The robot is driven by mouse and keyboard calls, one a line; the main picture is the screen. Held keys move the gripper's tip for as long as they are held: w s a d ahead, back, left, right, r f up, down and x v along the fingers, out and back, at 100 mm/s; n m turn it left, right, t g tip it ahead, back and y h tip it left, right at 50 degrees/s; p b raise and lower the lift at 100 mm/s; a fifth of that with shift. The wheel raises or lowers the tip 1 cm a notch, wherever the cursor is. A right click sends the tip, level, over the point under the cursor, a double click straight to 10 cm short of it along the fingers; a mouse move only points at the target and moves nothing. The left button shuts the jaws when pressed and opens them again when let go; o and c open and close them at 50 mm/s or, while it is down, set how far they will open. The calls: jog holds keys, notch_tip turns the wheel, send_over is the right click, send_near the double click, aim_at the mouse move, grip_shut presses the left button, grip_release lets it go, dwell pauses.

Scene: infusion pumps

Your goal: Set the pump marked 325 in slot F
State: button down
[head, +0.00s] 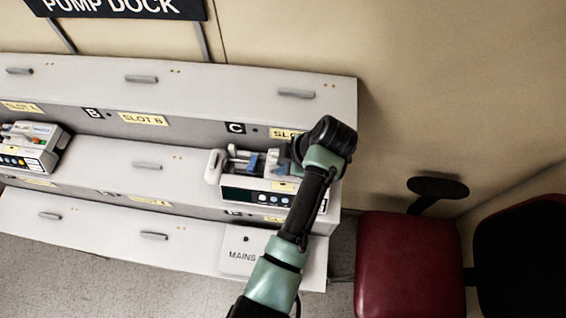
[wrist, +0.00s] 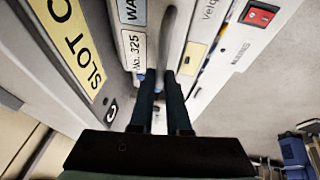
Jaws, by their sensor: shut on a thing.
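The pump marked 325 (wrist: 132,50) shows close up in the wrist view, with its number label beside the fingers. In the head view this white pump (head: 240,194) is at the right end of the dock's middle step, partly covered by my arm. My gripper (wrist: 158,78) is shut on its grey handle (wrist: 170,35). In the head view the fingers are hidden behind my wrist. The yellow slot C label (wrist: 83,45) is beside the pump. I cannot read a slot F label, and cannot tell whether the pump touches the step.
Another pump (head: 30,148) stands at the left of the dock. The middle step (head: 120,160) between the pumps is clear. A mains plate (head: 240,258) is on the lowest step. A red chair (head: 408,265) stands close to the dock's right end.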

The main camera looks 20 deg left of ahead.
jog(key=shift+f+b, duration=0.35)
jog(key=shift+b, duration=0.05)
dwell(0.5)
jog(key=c, duration=0.8)
grip_release()
jog(key=shift+s+f, duration=0.1)
jog(key=shift+f, duration=0.1)
jog(key=w+p+v, duration=0.1)
jog(key=v, duration=1.2)
jog(key=shift+s+r, duration=0.15)
jog(key=shift+s, duration=0.25)
